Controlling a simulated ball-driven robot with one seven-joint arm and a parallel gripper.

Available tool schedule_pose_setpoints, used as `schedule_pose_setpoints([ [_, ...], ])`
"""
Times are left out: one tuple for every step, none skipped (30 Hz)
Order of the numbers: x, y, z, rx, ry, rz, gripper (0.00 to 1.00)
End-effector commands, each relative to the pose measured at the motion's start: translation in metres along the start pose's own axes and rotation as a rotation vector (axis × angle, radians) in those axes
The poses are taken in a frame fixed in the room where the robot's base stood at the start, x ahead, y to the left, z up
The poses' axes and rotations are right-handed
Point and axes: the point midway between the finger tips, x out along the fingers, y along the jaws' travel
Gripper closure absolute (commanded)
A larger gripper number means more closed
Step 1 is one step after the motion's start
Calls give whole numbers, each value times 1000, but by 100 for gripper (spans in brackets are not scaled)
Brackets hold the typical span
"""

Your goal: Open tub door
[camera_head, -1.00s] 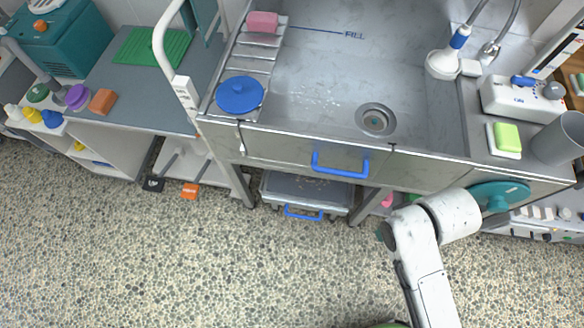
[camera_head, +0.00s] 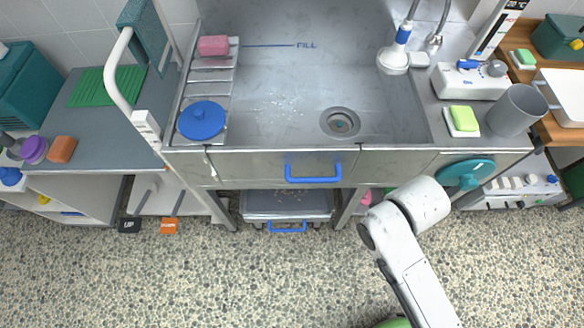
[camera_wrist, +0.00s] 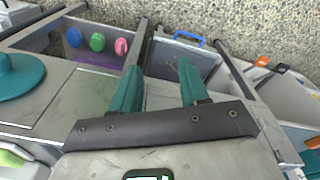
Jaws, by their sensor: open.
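The steel tub (camera_head: 285,105) has a front door panel (camera_head: 255,167) with a blue bar handle (camera_head: 313,172) in the head view. The door looks shut, flush with the panels beside it. My gripper (camera_wrist: 158,68) shows in the wrist view with two teal fingers apart and nothing between them. In the head view it is hidden, and my white arm link stands to the right of the door. A lower grey tray (camera_head: 288,204) under the tub has its own blue handle (camera_head: 288,228), which also shows beyond my fingers in the wrist view (camera_wrist: 190,37).
A teal round knob (camera_head: 466,174) is on the front, right of my arm; it also shows in the wrist view (camera_wrist: 18,78). A blue lid (camera_head: 201,121) and pink sponge (camera_head: 213,45) lie on the left rack. Pedals (camera_head: 168,226) stand on the floor. Pebbled floor ahead is clear.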

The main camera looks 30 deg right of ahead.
Motion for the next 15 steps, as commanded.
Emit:
schedule_pose_setpoints([
  [8,2,0,-6,3,27,58],
  [12,5,-1,-9,7,53,58],
  [19,9,-3,-17,16,97,58],
  [24,12,-5,-26,25,138,58],
  [30,16,-7,-37,37,184,58],
  [36,22,-11,-60,57,252,58],
  [41,25,-15,-80,75,305,58],
  [45,28,-19,-104,95,360,58],
  [48,31,-25,-138,124,434,58],
  [50,32,-30,-169,148,487,58],
  [52,32,-35,-202,174,538,58],
  [53,31,-42,-250,210,607,58],
  [54,28,-48,-289,239,656,58],
  [54,25,-53,-330,269,704,58],
  [55,18,-61,-391,312,764,58],
])
